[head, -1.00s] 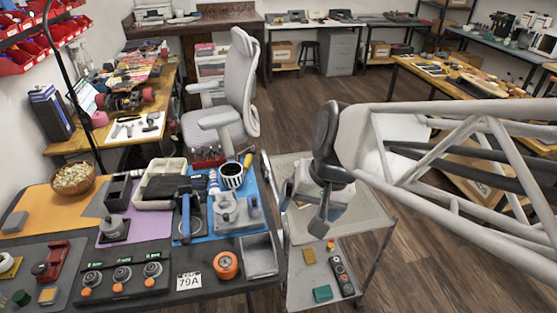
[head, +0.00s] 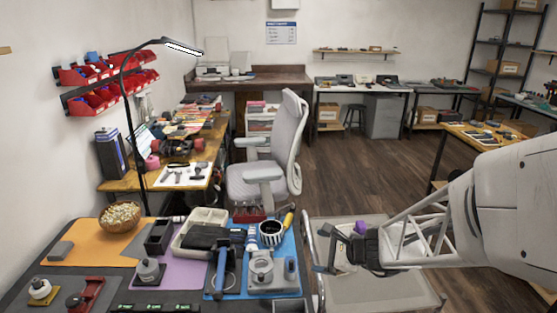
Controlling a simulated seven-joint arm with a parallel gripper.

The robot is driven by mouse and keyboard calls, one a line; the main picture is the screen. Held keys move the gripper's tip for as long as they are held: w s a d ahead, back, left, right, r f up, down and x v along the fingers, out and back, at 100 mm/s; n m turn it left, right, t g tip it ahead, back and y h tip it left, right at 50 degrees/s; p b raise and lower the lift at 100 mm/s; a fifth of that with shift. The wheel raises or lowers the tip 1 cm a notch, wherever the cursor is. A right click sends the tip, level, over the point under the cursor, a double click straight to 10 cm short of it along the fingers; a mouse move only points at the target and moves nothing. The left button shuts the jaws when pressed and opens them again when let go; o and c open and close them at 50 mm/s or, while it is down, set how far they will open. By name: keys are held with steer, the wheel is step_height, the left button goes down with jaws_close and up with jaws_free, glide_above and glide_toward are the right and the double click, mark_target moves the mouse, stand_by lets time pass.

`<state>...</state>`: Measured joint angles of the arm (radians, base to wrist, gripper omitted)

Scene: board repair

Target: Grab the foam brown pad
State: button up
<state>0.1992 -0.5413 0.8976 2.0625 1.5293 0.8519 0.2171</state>
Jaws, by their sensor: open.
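I cannot make out a brown foam pad in the head view now. The cart's lower shelf, where a small tan-brown pad lay a second ago, is not visible. My gripper (head: 325,248) is open, with its fingers pointing left above the left part of the cart's grey top tray (head: 375,291). I see nothing between the fingers. A small purple thing (head: 361,227) shows at the gripper's base; I cannot tell whether it is part of the gripper.
The workbench left of the cart holds a striped cup (head: 271,233), a blue-handled tool (head: 221,265), a wooden bowl (head: 120,216) and a grey block (head: 60,251). A grey office chair (head: 270,170) stands behind. Open floor (head: 365,165) lies beyond the cart.

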steer(key=w+d+f+m+t+h, duration=0.1)
steer(key=w+d+f+m+h, duration=0.1)
steer(key=d+f+m, duration=0.2)
steer(key=w+d+f+m+t+h, duration=0.2)
steer(key=d+f+m, duration=0.2)
steer(key=f+m, duration=0.2)
steer(key=w+d+f+m+t+h, duration=0.1)
steer(key=w+d+f+m+t, duration=0.1)
steer(key=d+f+m, duration=0.3)
steer(key=shift+w+f+h, duration=0.2)
steer(key=shift+f, duration=0.8)
steer(key=shift+w+f+h, duration=0.15)
steer(key=shift+f+h, duration=0.05)
steer(key=shift+f, duration=0.8)
steer(key=shift+a, duration=0.1)
steer(key=shift+x, duration=1.3)
steer(key=shift+w, duration=0.1)
steer(key=shift+x, duration=2.5)
steer(key=shift+r, duration=0.15)
steer(key=shift+c, duration=0.3)
